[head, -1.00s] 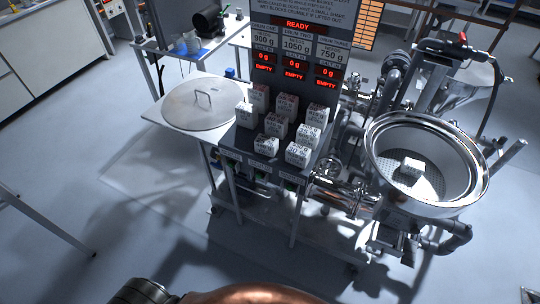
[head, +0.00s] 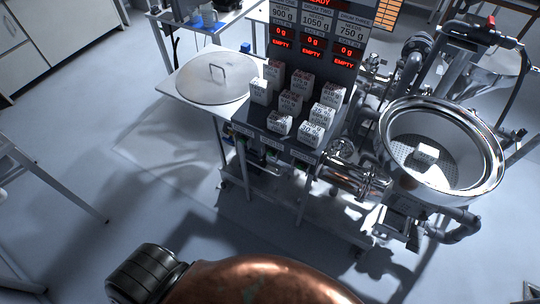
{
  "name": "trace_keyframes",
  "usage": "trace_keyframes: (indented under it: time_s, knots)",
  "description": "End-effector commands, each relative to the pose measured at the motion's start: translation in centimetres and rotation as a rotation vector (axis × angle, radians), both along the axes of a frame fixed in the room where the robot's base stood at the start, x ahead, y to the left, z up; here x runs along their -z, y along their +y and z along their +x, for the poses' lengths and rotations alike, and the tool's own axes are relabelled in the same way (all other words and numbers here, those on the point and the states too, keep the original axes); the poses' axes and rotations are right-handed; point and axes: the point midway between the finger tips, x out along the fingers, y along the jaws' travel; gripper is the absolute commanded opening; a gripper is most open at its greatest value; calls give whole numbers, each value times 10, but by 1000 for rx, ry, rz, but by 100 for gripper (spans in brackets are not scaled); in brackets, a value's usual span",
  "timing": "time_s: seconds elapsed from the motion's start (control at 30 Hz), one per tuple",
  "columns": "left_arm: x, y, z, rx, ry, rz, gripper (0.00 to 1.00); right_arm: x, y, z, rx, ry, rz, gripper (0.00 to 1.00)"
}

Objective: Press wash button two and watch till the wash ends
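The dark display panel (head: 318,60) stands at top centre, with three columns reading 900 g, 1050 g and 750 g. Each column shows a red 0 g and EMPTY; the middle one is drum two (head: 313,42). A red status word, cut by the top edge, ends the panel. Small labelled fittings with green parts line the front below the shelf (head: 268,137); they are too small to tell which is wash button two. The steel hopper (head: 493,165) at right is open, with a white block (head: 426,153) on its perforated floor. Neither gripper is in view.
Several white labelled blocks (head: 291,103) stand on the shelf. A round lid (head: 217,85) lies on the white side table at left. A steel motor-like cylinder (head: 355,178) and pipes stick out below the hopper. The floor (head: 120,215) at left front is largely clear.

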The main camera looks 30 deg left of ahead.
Motion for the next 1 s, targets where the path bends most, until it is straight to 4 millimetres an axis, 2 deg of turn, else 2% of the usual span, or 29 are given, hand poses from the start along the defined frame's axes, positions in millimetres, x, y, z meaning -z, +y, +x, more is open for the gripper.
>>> trace_keyframes:
  time_s: [0.33,1.0]
  knots:
    - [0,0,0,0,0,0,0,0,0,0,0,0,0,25]
    - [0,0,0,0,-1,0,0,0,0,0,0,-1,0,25]
